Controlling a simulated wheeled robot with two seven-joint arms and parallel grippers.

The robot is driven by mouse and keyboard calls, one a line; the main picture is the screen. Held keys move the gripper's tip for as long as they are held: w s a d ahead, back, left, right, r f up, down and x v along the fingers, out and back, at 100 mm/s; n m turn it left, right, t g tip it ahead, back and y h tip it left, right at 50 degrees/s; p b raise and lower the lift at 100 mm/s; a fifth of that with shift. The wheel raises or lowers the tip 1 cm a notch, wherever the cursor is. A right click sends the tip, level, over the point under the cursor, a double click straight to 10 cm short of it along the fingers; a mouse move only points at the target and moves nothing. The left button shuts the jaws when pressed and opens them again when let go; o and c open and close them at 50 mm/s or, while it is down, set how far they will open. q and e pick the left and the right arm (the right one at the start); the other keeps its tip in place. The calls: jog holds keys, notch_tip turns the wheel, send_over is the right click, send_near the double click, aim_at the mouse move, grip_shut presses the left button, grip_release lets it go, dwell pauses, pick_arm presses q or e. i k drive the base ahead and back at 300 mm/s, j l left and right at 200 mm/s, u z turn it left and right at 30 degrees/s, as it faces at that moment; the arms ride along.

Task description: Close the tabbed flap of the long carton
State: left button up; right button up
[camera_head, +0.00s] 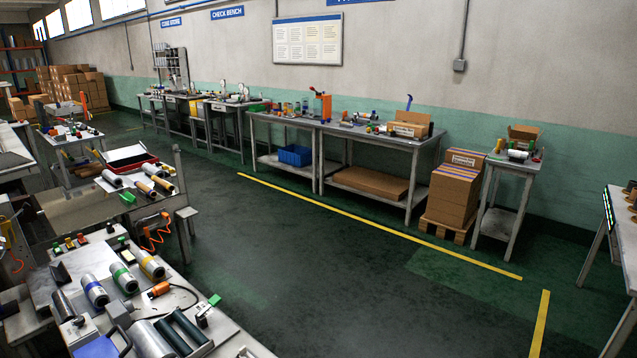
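An open cardboard carton with a white label (408,130) sits near the right end of the long workbench by the wall. A second small carton (524,132) with a raised flap stands on the small table to its right. Both are far off and small. I cannot tell which of them is the long carton, and no tab is clear on either. Neither of my grippers is in view, and no arm of mine shows near the cartons.
The long workbench (345,130) stands along the wall. Stacked cartons (455,188) on a pallet stand between it and the small table (513,168). A near bench with rollers (95,290) fills the lower left. The dark floor (330,265) in the middle is free, crossed by yellow lines.

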aim_at(407, 117)
jog(key=i+l+z, duration=0.35)
jog(key=l, duration=0.2)
jog(key=i+l+z, duration=0.75)
jog(key=i, duration=0.25)
jog(key=i+u, duration=0.25)
jog(key=i, duration=0.3)
jog(key=i+l+u, duration=0.1)
jog(key=i+u, duration=0.15)
jog(key=i, duration=0.35)
jog(key=i+l+u, duration=0.3)
jog(key=i, duration=0.25)
jog(key=i+u, duration=0.35)
jog(key=i, duration=1.9)
jog(key=i+j, duration=0.1)
jog(key=i, duration=2)
jog(key=z, duration=0.75)
jog(key=l+z, duration=0.15)
jog(key=l, duration=0.25)
jog(key=i+l+z, duration=0.15)
jog(key=l, duration=0.25)
jog(key=i+l+z, duration=0.15)
jog(key=l, duration=0.2)
jog(key=i+l+z, duration=0.15)
jog(key=l, duration=0.25)
jog(key=k, duration=0.05)
